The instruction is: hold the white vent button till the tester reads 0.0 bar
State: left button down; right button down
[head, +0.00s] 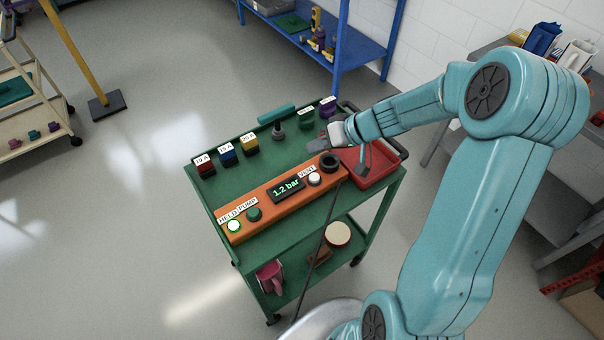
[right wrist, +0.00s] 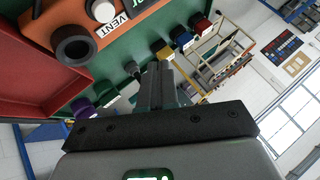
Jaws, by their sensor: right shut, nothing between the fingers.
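The orange tester (head: 270,203) lies along the green cart top in the head view. Its display (head: 286,189) reads 1.2 bar. The white vent button (head: 314,179) sits by the VENT label, beside a black ring-shaped fitting (head: 330,162). A white button under the HELD label (head: 234,226) looks lit green around its rim. My right gripper (head: 326,140) is shut and empty above the cart, beyond the black fitting and apart from the vent button. The right wrist view shows its fingers (right wrist: 156,86) together, with the vent button (right wrist: 103,10) at the upper left. My left gripper is not in view.
A green pump button (head: 254,214) is on the tester. A red tray (head: 378,172) lies at the cart's right end. Several labelled fuses, including a red one (head: 205,168), stand along the back edge. A dark cable (head: 323,240) hangs over the front.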

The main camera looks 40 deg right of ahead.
jog(key=b, duration=0.2)
send_over(318, 177)
jog(key=f, duration=0.5)
jog(key=shift+s+d, duration=0.1)
jog(key=shift+s, duration=0.1)
jog(key=shift+w+f+b, duration=0.15)
jog(key=shift+f+b, duration=0.45)
jog(key=shift+f, duration=0.05)
jog(key=shift+w+f+b, duration=0.15)
jog(key=shift+f+b, duration=0.45)
jog(key=shift+s+f+b, duration=0.2)
jog(key=shift+f+b, duration=0.3)
jog(key=shift+b, duration=0.3)
jog(key=shift+w, duration=0.15)
